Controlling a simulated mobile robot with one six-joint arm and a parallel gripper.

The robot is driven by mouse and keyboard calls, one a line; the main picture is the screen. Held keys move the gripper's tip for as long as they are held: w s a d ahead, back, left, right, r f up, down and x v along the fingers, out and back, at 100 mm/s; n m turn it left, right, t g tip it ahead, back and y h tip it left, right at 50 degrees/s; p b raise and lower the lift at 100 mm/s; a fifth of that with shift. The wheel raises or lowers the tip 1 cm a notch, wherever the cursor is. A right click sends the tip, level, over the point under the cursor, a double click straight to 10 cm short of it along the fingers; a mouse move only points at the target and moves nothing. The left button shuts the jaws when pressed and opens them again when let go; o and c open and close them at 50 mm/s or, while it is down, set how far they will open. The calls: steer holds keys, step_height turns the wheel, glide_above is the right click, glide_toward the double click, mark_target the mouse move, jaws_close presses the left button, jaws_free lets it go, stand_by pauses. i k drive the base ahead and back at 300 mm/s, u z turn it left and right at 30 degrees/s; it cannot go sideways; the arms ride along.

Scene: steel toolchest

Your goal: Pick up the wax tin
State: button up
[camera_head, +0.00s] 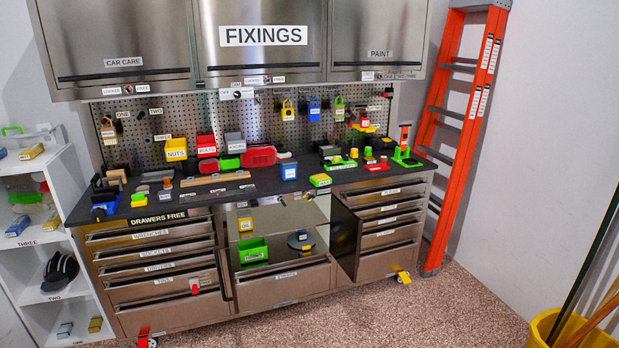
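I cannot make out which item is the wax tin; the small labels are too small to read. A small blue labelled container (289,173) stands on the dark worktop near the middle. A green labelled block (320,181) lies to its right. In the open middle bay of the chest are a small yellow labelled item (245,224) on the upper level, a green bin (253,251) and a dark round item (300,242) lower down. The CAR CARE wall cabinet (123,62) is shut, so its inside is hidden. My gripper is not in view.
The worktop (232,199) is crowded with tools. Shut drawers (150,252) flank the open bay. White shelves (35,210) stand left. An orange ladder (460,130) leans at right, and a yellow bucket (550,325) holds long handles. The speckled floor (440,315) in front is clear.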

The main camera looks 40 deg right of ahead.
mark_target(322, 179)
steer(key=z, duration=0.05)
steer(key=i, duration=0.95)
steer(key=z, duration=0.3)
